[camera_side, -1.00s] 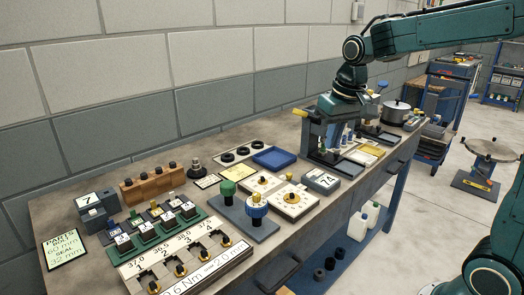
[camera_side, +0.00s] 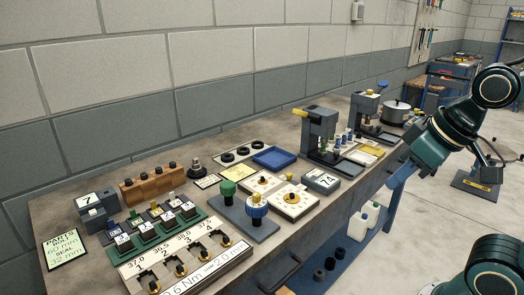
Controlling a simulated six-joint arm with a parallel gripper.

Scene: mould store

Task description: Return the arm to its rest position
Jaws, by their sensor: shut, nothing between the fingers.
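My green wrist and forearm are folded near the bench's right front edge. The fingertips show only small.
The bench (camera_side: 75,200) runs along the block wall. It carries two presses (camera_side: 320,130), a blue tray (camera_side: 274,158), a pot (camera_side: 395,112), a numbered fixture (camera_side: 190,262) and knobs. Bottles (camera_side: 358,225) sit on the lower shelf.

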